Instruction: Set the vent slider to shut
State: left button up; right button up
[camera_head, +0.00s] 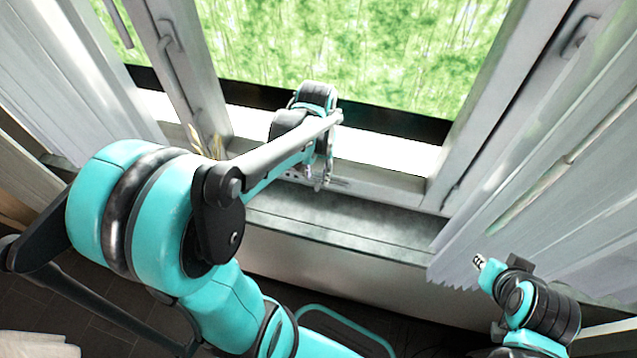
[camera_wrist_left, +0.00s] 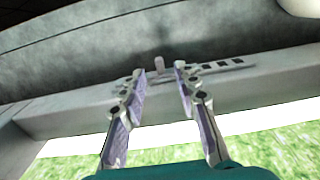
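The vent strip (camera_wrist_left: 222,65) sits on the window's bottom frame in the left wrist view, with a row of small dark slots right of the slider. The vent slider (camera_wrist_left: 159,63) is a small pale knob on that strip, left of the slots. My left gripper (camera_wrist_left: 160,72) is open, its two fingertips apart with the knob showing between and just beyond them; I cannot tell whether either touches it. In the head view my left gripper (camera_head: 322,184) hangs at the window's lower frame and hides the knob. My right gripper (camera_head: 479,262) is at the lower right, small and partly seen.
A stone sill (camera_head: 340,215) runs below the window frame (camera_head: 380,182). White curtains (camera_head: 560,170) hang on the right, close to my right arm. Window handles (camera_head: 578,38) show on the side frames.

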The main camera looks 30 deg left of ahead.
aim_at(317, 186)
pick_arm(q)
notch_tip(317, 186, down, 4)
jog(key=shift+f+b, duration=0.1)
jog(key=shift+b, duration=0.5)
jog(key=shift+w, duration=0.1)
grip_shut()
jog(key=s+a, duration=0.2)
jog(key=a, duration=0.6)
jog(key=shift+a, duration=0.1)
grip_release()
jog(key=shift+a, duration=0.1)
